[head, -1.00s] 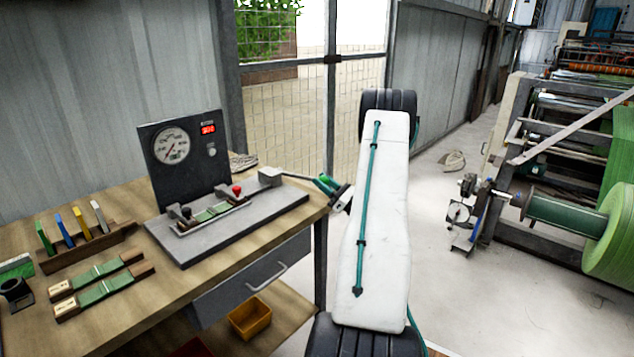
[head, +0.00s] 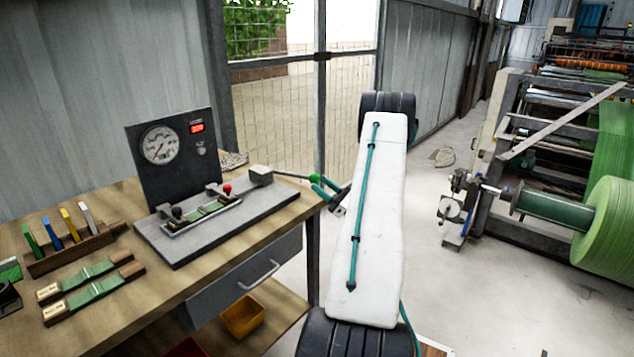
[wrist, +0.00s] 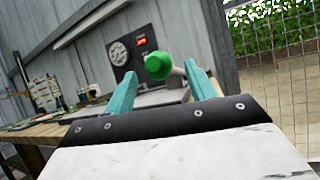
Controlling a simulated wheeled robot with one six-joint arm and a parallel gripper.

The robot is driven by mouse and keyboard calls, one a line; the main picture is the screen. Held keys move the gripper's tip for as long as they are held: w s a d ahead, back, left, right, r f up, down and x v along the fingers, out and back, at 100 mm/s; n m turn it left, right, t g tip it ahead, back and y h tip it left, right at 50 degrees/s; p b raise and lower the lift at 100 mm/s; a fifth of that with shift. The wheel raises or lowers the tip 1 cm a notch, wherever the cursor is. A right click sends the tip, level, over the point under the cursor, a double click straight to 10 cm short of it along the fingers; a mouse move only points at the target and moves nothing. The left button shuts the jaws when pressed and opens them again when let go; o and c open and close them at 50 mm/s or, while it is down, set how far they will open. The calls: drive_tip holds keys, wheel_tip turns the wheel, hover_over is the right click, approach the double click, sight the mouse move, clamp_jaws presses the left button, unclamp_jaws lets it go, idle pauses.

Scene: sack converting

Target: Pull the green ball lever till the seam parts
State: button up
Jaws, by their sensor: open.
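The green ball (head: 314,177) sits on the end of a thin lever rod (head: 291,175) reaching right from the grey tester base (head: 180,244). My gripper (head: 323,186) is open at the ball, its teal fingers apart. In the wrist view the ball (wrist: 158,66) shows between the two fingertips, and neither finger visibly touches it. A green strip (head: 205,211) lies in the tester between clamps with a black knob (head: 177,212) and a red knob (head: 227,189). Its seam is too small to judge.
The upright panel holds a round gauge (head: 159,145) and a red display (head: 197,127). Two more seam samples (head: 92,280) and a rack of coloured tools (head: 72,248) occupy the wooden bench (head: 125,331). A wire-mesh gate (head: 270,125) stands behind; machinery with a green roll (head: 607,230) is right.

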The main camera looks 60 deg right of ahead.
drive_tip(key=v, duration=0.4)
drive_tip(key=shift+s+f, duration=0.15)
idle(0.4)
drive_tip(key=w+a+r+n+g+y, duration=0.15)
drive_tip(key=a+n+g+y, duration=0.35)
drive_tip(key=a, duration=0.6)
drive_tip(key=a+r+n+g+y, duration=0.2)
drive_tip(key=a+r+n+g, duration=0.1)
drive_tip(key=a+n+g, duration=0.6)
drive_tip(key=w+a+r+n+g+y, duration=0.15)
drive_tip(key=a+n+g+y, duration=0.3)
drive_tip(key=a, duration=0.75)
drive_tip(key=s+a+r+n+g+h, duration=0.2)
drive_tip(key=s+a+r+n+h, duration=0.4)
drive_tip(key=a+n, duration=0.3)
drive_tip(key=s+a+r+n+g+h, duration=0.2)
drive_tip(key=s+a+r+n+h, duration=0.4)
drive_tip(key=a, duration=0.6)
drive_tip(key=s+r+n, duration=0.1)
drive_tip(key=s+n, duration=0.1)
drive_tip(key=n, duration=0.1)
drive_tip(key=shift+s+r+h, duration=0.15)
drive_tip(key=shift+r+h, duration=0.2)
drive_tip(key=shift+r, duration=0.05)
